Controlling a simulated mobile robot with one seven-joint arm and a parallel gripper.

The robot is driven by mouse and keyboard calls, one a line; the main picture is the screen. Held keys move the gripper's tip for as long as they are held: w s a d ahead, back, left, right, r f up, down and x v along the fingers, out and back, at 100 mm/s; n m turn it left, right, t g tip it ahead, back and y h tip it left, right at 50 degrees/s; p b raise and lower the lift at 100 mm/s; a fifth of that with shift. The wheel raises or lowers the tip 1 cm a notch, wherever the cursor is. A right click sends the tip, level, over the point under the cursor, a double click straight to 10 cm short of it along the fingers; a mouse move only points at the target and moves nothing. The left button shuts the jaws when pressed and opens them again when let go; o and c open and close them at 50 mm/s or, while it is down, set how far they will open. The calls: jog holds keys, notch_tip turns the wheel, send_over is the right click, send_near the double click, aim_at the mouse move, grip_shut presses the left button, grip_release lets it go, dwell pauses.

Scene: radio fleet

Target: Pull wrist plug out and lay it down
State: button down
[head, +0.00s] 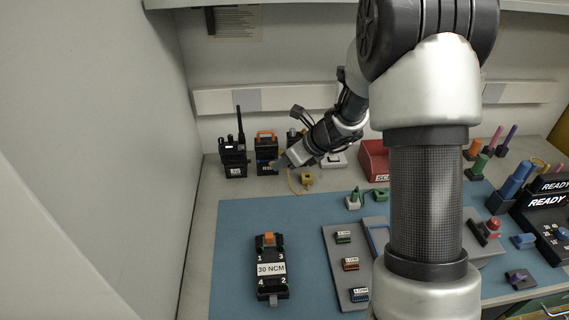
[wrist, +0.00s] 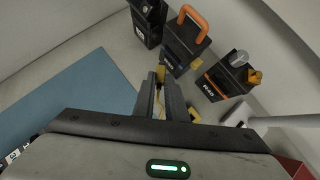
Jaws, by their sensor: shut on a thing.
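A small yellow plug (wrist: 160,73) shows at the fingertips of my gripper (wrist: 167,82) in the wrist view, and the gripper is shut on it. A thin yellow cord (head: 292,182) hangs in a curve below my gripper (head: 283,162) in the head view. The black unit with an orange handle (wrist: 186,45) stands just beyond the fingertips; it also shows at the back left in the head view (head: 266,150). I cannot tell whether the plug touches that unit. The fingers hide part of the plug.
Another black radio (head: 233,157) stands to the left. A black unit with a yellow clip (wrist: 228,76) stands to the right in the wrist view. A yellow block (head: 307,178) sits near the blue mat (head: 232,225).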

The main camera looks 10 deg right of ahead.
jog(key=shift+r, duration=0.1)
dwell(0.3)
notch_tip(320, 180, down, 7)
jog(key=b, duration=0.6)
jog(key=c, duration=1.7)
grip_release()
jog(key=p+v, duration=0.4)
jog(key=v, duration=1.3)
jog(key=shift+s+d+r, duration=0.1)
jog(key=shift+s+d, duration=0.05)
